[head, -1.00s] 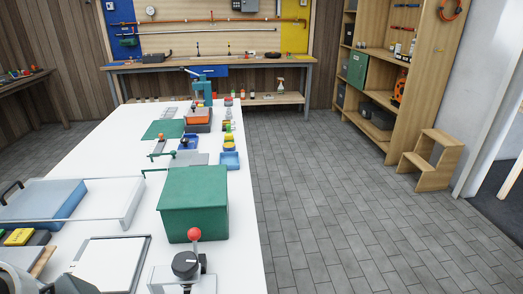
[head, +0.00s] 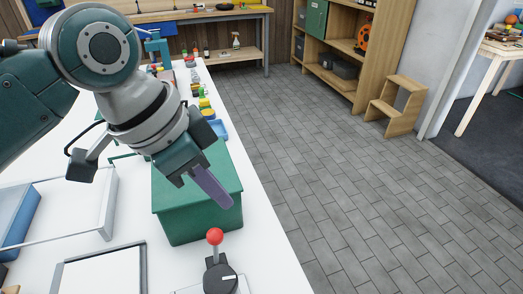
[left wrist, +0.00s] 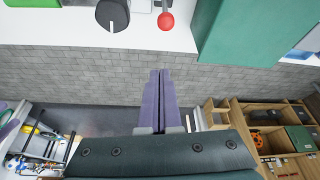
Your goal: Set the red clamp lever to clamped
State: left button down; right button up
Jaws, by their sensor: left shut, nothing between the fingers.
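The clamp lever has a red ball (head: 215,237) on a thin stem above a dark round hub (head: 220,279) with a white mark, near the bench's right edge. The ball (left wrist: 166,21) and hub (left wrist: 112,14) also show at the top of the left wrist view. My left gripper (head: 224,203) has its purple fingers together and empty. In the head view they appear in front of the green box, above and beyond the red ball. In the left wrist view the shut fingers (left wrist: 159,75) point toward the lever, apart from it. My right gripper is out of view.
A green lidded box (head: 200,223) stands just beyond the lever. Open tiled floor (head: 350,190) lies to the right.

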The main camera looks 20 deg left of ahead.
pick_arm(q)
jog(key=shift+w+a+r, duration=0.15)
jog(key=shift+w+r, duration=0.05)
jog(key=shift+w, duration=0.6)
jog(key=b, duration=0.1)
send_over(217, 249)
jog(key=w+d, duration=0.1)
jog(key=w, duration=0.1)
notch_tip(217, 249, down, 9)
jog(key=shift+f, duration=0.2)
jog(key=shift+s+d, duration=0.1)
